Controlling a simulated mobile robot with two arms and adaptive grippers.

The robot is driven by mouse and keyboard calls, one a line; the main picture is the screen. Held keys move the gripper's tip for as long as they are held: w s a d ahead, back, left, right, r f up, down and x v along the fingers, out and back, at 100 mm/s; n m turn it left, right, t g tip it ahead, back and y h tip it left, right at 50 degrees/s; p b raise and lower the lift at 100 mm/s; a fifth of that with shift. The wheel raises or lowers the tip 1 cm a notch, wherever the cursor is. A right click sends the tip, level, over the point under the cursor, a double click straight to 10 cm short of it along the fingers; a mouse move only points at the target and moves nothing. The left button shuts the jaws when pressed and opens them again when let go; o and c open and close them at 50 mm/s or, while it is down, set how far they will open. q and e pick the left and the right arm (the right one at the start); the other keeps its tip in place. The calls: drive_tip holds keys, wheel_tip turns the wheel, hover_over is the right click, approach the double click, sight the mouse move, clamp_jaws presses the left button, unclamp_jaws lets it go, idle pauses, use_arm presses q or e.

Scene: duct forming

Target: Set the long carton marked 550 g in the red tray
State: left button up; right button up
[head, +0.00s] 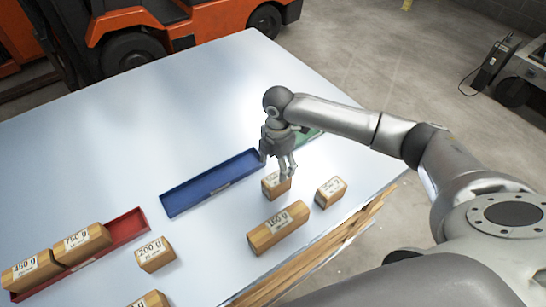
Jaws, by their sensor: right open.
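The red tray (128,224) lies at the left of the table. Long cartons marked 750 g (83,244) and 450 g (32,269) sit in or over it. A long wooden-looking carton (279,228) lies near the table's front edge; its label looks like 150 g or 550 g, and I cannot tell which. My right gripper (287,172) is open, pointing down, with its fingers at a short carton (275,189) behind the long one. I cannot tell whether they touch it. The fingers partly hide that carton's label. My left gripper is not in view.
A blue tray (205,187) lies mid-table, empty. A green tray (309,136) is partly hidden behind my right gripper. Short cartons lie at the right (330,192) and marked 200 g (154,254); another (150,300) is cut off below. The far table is clear.

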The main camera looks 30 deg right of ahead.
sight(277, 178)
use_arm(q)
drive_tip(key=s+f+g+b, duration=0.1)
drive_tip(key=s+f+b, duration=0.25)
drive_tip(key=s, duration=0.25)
use_arm(e)
drive_tip(key=f, duration=0.3)
drive_tip(key=shift+s+p, duration=0.2)
drive_tip(key=shift+p, duration=0.1)
drive_tip(key=shift+w+f+b, duration=0.2)
drive_tip(key=shift+f+b, duration=0.9)
drive_tip(key=shift+b, duration=0.1)
wheel_tip(277, 178, down, 3)
drive_tip(key=shift+r, duration=0.1)
drive_tip(key=shift+f, duration=0.3)
drive_tip(key=shift+c, duration=1.1)
drive_tip(key=c, duration=1.2)
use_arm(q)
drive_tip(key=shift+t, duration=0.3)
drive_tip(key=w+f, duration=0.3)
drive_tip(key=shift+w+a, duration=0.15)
use_arm(e)
drive_tip(key=shift+o, duration=0.2)
